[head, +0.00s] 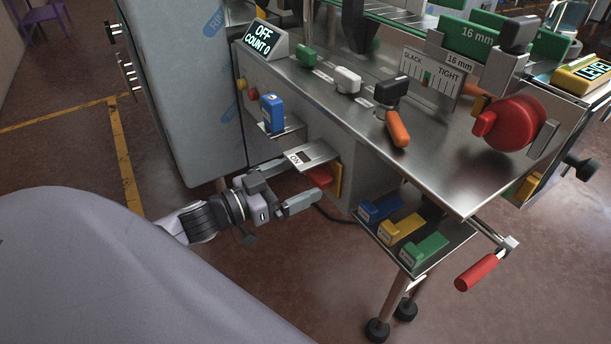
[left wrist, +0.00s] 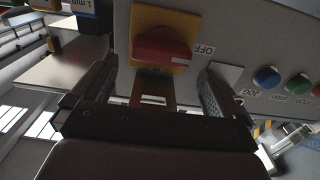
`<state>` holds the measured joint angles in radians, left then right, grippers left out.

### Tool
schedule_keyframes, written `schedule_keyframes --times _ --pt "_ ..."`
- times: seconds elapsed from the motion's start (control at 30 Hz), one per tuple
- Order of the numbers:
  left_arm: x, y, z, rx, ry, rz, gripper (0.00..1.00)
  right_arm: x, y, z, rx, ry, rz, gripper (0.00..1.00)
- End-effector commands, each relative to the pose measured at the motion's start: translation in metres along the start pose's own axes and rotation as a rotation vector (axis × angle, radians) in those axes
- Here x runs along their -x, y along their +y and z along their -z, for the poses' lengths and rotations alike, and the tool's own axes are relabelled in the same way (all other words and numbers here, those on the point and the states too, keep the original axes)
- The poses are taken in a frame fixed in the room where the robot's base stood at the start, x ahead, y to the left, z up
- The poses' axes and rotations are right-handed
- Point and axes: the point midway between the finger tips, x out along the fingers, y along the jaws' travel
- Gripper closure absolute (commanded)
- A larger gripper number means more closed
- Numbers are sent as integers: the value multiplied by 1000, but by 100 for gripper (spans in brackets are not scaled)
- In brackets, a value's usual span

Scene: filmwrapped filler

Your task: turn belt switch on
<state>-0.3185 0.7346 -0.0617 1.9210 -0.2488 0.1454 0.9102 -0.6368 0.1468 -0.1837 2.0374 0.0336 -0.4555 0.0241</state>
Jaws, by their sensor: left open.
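The belt switch is a red rotary knob (head: 319,177) on a yellow plate (head: 337,178), on the front of the machine below its metal top. In the left wrist view the red knob (left wrist: 162,46) lies crosswise on its yellow plate (left wrist: 165,17), with an OFF label (left wrist: 203,49) to its right. My left gripper (head: 303,181) is open in front of the switch. In the left wrist view its fingers (left wrist: 158,75) stand apart on either side of the knob, with nothing held. A metal ledge with an ON label (head: 295,158) partly hides the switch in the head view. My right gripper is not in view.
The display (head: 262,40) reads OFF, COUNT 0. A blue block (head: 272,112) sits on a small shelf above my gripper. A lower tray (head: 452,243) holds blue, yellow and green blocks at the right. Blue, green and red buttons (left wrist: 298,85) show in the wrist view.

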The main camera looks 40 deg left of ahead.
Motion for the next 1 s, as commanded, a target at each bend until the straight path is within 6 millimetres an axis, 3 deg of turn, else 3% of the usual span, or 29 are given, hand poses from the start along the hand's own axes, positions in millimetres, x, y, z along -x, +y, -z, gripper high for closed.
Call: schedule_keyframes --times 0.3,0.67,0.7,0.83,1.0 --pt "-24 0 0 0 1 0 0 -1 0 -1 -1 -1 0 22" --pt "-27 0 0 1 -1 0 0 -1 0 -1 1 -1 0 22" --pt "-27 0 0 1 -1 0 6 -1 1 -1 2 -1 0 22" --pt "-27 0 0 1 -1 0 49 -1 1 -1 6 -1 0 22" --pt "-27 0 0 -1 0 0 52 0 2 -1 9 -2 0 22"
